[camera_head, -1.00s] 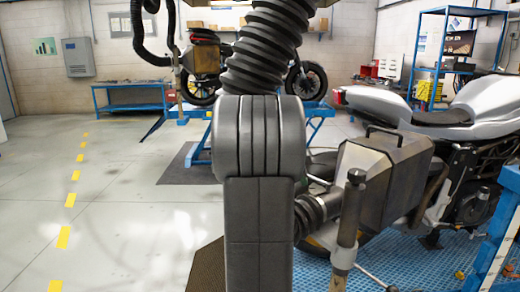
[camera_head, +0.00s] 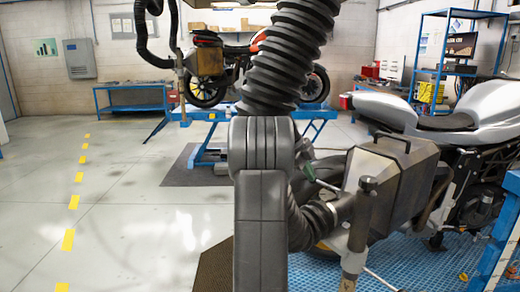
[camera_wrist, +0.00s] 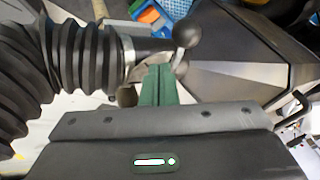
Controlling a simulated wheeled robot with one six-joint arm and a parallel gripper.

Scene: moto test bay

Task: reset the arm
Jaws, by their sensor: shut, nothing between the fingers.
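In the wrist view, my gripper (camera_wrist: 159,84) shows as two green fingers pressed together, with nothing between them. A ball-ended metal lever (camera_wrist: 187,32) is close by the fingertips; I cannot tell if they touch. The dark metal case (camera_wrist: 240,62) is just to the right of the fingers. In the head view, my arm's ribbed sleeve and dark links fill the middle and hide most of the gripper. A small green piece shows beside my arm near the case (camera_head: 385,185), but I cannot tell if it is a finger.
A silver motorcycle (camera_head: 480,115) stands close on the right, over a blue grid mat (camera_head: 425,268). Another motorcycle (camera_head: 207,90) is on a blue lift behind my arm. A blue bench (camera_head: 132,107) and blue shelving (camera_head: 445,50) stand further back. The floor at left is clear.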

